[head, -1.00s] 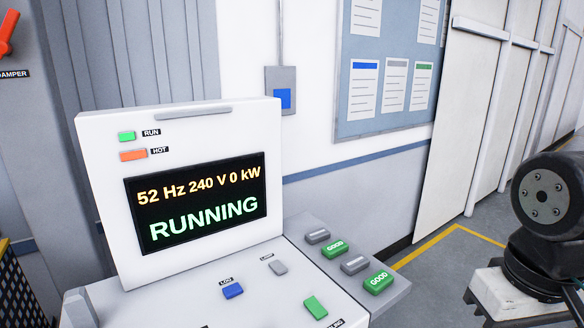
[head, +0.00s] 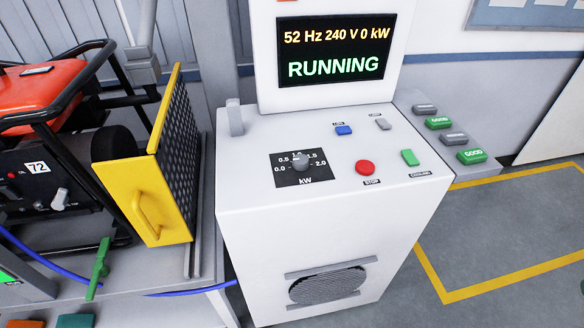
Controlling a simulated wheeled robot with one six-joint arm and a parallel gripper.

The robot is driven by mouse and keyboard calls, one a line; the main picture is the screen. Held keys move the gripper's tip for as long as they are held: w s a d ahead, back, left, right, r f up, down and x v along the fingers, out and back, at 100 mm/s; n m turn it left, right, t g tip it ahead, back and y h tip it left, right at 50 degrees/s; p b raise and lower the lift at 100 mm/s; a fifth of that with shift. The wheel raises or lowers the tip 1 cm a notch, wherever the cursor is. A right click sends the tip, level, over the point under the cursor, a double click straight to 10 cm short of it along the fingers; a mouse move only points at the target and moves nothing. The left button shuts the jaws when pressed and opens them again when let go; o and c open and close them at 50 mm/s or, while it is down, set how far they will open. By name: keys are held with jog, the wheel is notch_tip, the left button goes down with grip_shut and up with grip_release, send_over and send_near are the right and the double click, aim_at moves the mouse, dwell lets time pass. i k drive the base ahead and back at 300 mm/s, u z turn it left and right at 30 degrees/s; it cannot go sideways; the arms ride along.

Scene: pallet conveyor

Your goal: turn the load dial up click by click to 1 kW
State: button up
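The load dial (head: 300,164) is a small grey knob on a black scale plate (head: 319,178) marked 0.0, 0.5, 1.0, 1.5 and 2.0 kW. It sits on the sloping white top of the console (head: 241,165). The knob is too small to tell which mark it points to. The display (head: 334,51) above it reads 52 Hz, 240 V, 0 kW and RUNNING. My gripper is not in view, and nothing touches the dial.
Beside the dial are a red stop button (head: 365,167), a blue button (head: 344,130) and a green button (head: 410,157). A yellow guard (head: 140,190) and a red-topped generator (head: 45,85) stand at the left. Floor inside yellow lines (head: 500,240) is clear.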

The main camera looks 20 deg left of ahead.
aim_at(301, 163)
jog(key=u, duration=1.1)
jog(key=i, duration=0.7)
jog(key=z, duration=1)
